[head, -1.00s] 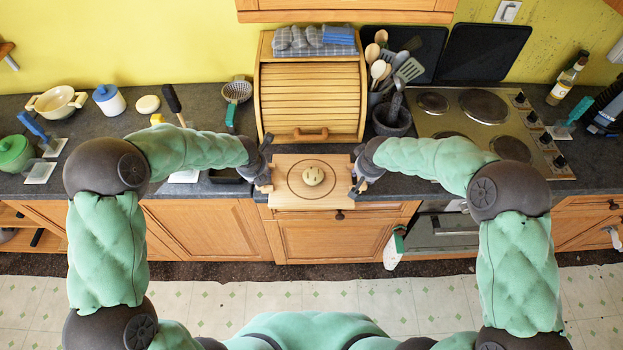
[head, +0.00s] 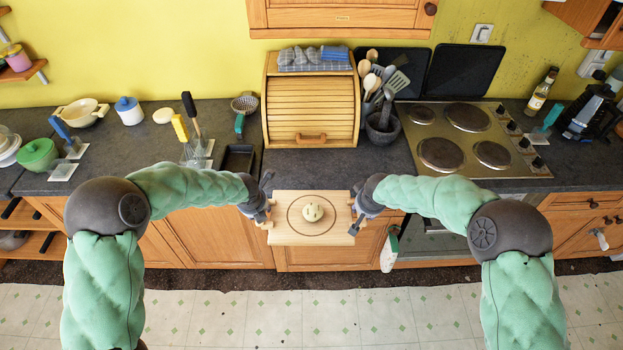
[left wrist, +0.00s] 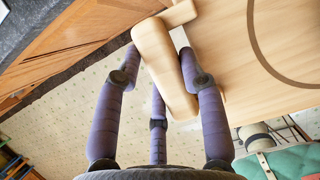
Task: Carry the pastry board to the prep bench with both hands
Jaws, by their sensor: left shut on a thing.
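The pale wooden pastry board (head: 285,234) is held level in the air in front of the counter's front edge. My left gripper (head: 266,212) is shut on the board's left handle. In the left wrist view my left gripper's (left wrist: 160,66) purple fingers straddle the handle (left wrist: 163,75), and the board (left wrist: 222,45) extends right. My right gripper (head: 357,212) is at the board's right end, closed around the handle there; its fingertips are small. I cannot tell which surface is the prep bench.
The dark counter (head: 330,167) behind the board has a clear strip before the wooden bread bin (head: 312,100). A black tray (head: 238,158) and a utensil rack (head: 197,150) are left. Pale floor (head: 300,310) is open below.

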